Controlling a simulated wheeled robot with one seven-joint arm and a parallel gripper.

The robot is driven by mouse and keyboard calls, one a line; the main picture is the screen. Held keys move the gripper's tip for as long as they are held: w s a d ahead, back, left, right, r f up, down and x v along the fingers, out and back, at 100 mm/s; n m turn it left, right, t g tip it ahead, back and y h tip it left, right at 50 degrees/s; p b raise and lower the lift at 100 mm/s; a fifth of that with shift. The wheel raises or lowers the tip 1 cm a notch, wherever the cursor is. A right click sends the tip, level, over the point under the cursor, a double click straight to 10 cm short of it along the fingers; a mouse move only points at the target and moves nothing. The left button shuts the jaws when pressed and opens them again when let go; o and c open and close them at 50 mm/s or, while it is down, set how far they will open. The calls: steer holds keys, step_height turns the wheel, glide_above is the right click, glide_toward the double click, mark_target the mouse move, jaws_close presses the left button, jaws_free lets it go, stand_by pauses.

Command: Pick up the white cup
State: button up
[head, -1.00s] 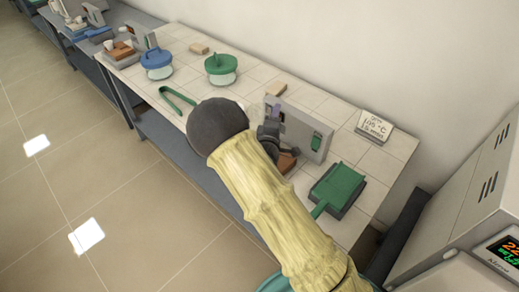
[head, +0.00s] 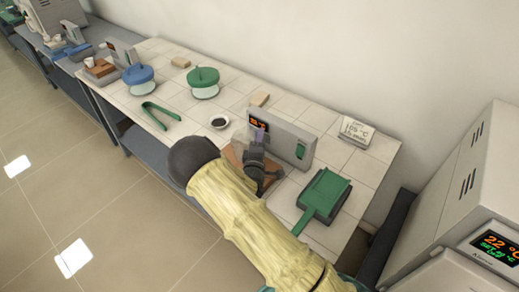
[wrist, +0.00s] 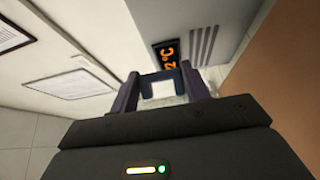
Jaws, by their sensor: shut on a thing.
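My gripper (head: 257,139) is over the bench, in front of a small grey unit with an orange display (head: 258,125). In the wrist view its two dark fingers (wrist: 162,88) are closed on a small white thing, which I take to be the white cup (wrist: 162,90). Only a pale patch of it shows between the fingertips, and its rim and base are hidden. A brown block (head: 236,160) is below the gripper. Whether the cup touches the block cannot be told.
A white dish with dark contents (head: 219,122), green tongs (head: 160,115), blue-lidded (head: 139,77) and green-lidded (head: 203,82) pots, a green scoop-like tool (head: 324,193) and a sign (head: 356,131) are on the tiled bench. A furnace (head: 470,180) stands right. Another small white cup (head: 89,62) is far left.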

steer(key=shift+f, duration=1.95)
steer(key=shift+f, duration=0.1)
steer(key=o, duration=1)
steer(key=shift+s, duration=0.1)
steer(key=s, duration=0.4)
steer(key=s+a+b, duration=0.1)
steer(key=s, duration=0.2)
steer(key=s+b, duration=0.1)
steer(key=s, duration=0.3)
steer(key=shift+s+a, duration=0.35)
